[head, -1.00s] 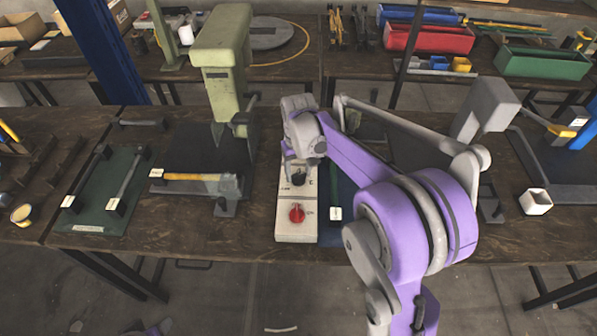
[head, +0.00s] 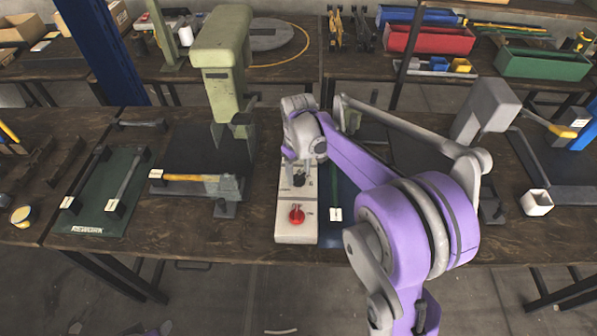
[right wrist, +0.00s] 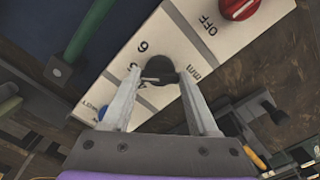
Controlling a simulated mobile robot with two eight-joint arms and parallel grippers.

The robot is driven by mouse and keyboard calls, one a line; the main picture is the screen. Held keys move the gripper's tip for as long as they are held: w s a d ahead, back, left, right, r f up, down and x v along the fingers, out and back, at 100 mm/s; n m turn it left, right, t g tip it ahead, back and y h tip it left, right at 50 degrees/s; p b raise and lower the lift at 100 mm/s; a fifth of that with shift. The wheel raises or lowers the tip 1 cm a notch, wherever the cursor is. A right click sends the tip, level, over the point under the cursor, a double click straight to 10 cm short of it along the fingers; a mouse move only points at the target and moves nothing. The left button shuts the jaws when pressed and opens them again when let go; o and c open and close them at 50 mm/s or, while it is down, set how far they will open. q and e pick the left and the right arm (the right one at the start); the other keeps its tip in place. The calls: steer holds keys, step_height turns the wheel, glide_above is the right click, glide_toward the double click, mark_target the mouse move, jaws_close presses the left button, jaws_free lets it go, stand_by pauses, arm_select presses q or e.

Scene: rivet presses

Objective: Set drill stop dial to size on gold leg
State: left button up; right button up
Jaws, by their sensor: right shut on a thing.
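A white control panel (head: 284,231) lies on the middle table and carries a black dial (head: 299,180) and a red knob (head: 297,214). My right gripper (right wrist: 160,100) is shut on the black dial (right wrist: 158,68), one finger on each side of it. In the right wrist view a pale pointer line on the dial faces the left finger, near the lower digits. A "6" and "mm" are readable; other digits are partly hidden. The red knob (right wrist: 240,8) is marked "OFF" there. My left gripper is not in view.
A blue mat with a green rod (head: 334,190) lies just right of the panel.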

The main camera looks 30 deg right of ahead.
mark_target(298, 175)
steer(key=o, duration=1.4)
steer(key=shift+r, duration=0.15)
step_height(298, 175, up, 11)
steer(key=shift+f+p, duration=0.2)
steer(key=shift+p, duration=0.15)
steer(key=s+a+f+t, duration=0.1)
steer(key=s+a+f, duration=0.1)
steer(key=s, duration=0.5)
steer(key=s+a+f+m+t+p, duration=0.1)
steer(key=s+a+f+t, duration=0.1)
steer(key=s+a, duration=0.3)
steer(key=s+a+f+t, duration=0.2)
steer(key=s+a+f, duration=0.1)
steer(key=s, duration=0.6)
steer(key=shift+s+a+m+p, duration=0.1)
steer(key=shift+a+m+p, duration=0.1)
steer(key=shift+m+p, duration=0.2)
